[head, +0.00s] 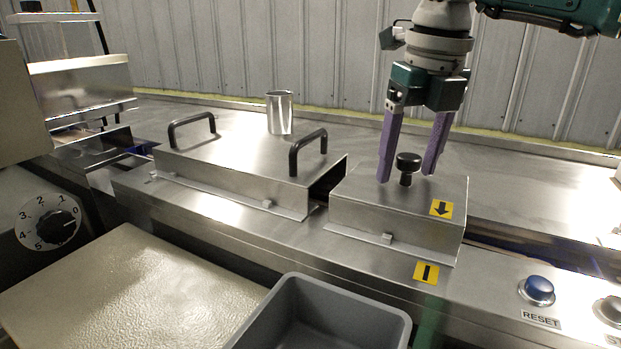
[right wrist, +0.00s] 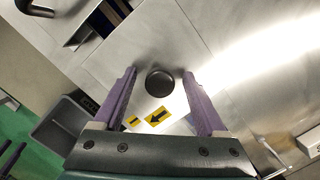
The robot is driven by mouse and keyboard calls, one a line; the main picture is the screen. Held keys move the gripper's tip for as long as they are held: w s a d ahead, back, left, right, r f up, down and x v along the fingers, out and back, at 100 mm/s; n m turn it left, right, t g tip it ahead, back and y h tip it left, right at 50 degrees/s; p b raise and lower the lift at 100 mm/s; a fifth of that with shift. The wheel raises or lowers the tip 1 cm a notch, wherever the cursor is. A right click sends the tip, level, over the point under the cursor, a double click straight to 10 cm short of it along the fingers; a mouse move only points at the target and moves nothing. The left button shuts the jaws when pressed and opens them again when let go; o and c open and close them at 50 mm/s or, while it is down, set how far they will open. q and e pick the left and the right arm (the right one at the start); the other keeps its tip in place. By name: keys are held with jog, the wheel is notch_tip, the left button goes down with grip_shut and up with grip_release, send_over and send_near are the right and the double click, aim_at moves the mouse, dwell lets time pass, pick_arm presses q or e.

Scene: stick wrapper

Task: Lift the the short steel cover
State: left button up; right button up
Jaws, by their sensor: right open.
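The short steel cover (head: 356,205) sits on the machine's steel bed, right of the middle in the head view. It has a black knob (head: 407,166) on top and a yellow arrow label on its near side. My right gripper (head: 408,176) is open over the cover, with its purple fingers on either side of the knob and not touching it as far as I can see. In the right wrist view the knob (right wrist: 160,83) lies between and slightly beyond the open fingers (right wrist: 162,88).
A longer steel cover (head: 240,165) with two black handles stands just left of the short one. A steel cylinder (head: 280,112) is behind it. A grey bin (head: 290,300) and a pale board (head: 120,295) are in front. A blue RESET button (head: 537,289) is at right.

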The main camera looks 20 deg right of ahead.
jog(key=shift+c, duration=0.3)
grip_shut()
jog(key=shift+r, duration=0.1)
dwell(1.0)
